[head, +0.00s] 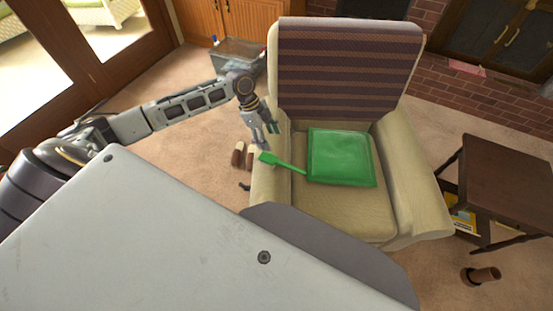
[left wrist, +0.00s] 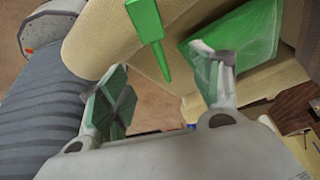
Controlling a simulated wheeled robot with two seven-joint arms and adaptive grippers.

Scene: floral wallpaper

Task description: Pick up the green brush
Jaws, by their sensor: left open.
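The green brush (head: 284,164) lies across the left armrest of the cream armchair (head: 330,218). Its wide end rests at the armrest and its thin handle points right, towards a green square cushion (head: 340,157) on the seat. My left gripper (head: 265,136) hangs just above and behind the brush, near the armrest, and is open and empty. In the left wrist view the brush (left wrist: 147,24) is at the top, its thin end pointing down towards the gap between the open fingers (left wrist: 162,85). It is apart from both fingers. The right gripper is not in view.
A striped cloth (head: 345,70) covers the chair back. Brown cylindrical things (head: 238,155) are on the floor left of the chair. A dark side table (head: 500,175) stands at right. A bin (head: 238,55) is behind my left arm. Carpet between bin and glass doors is clear.

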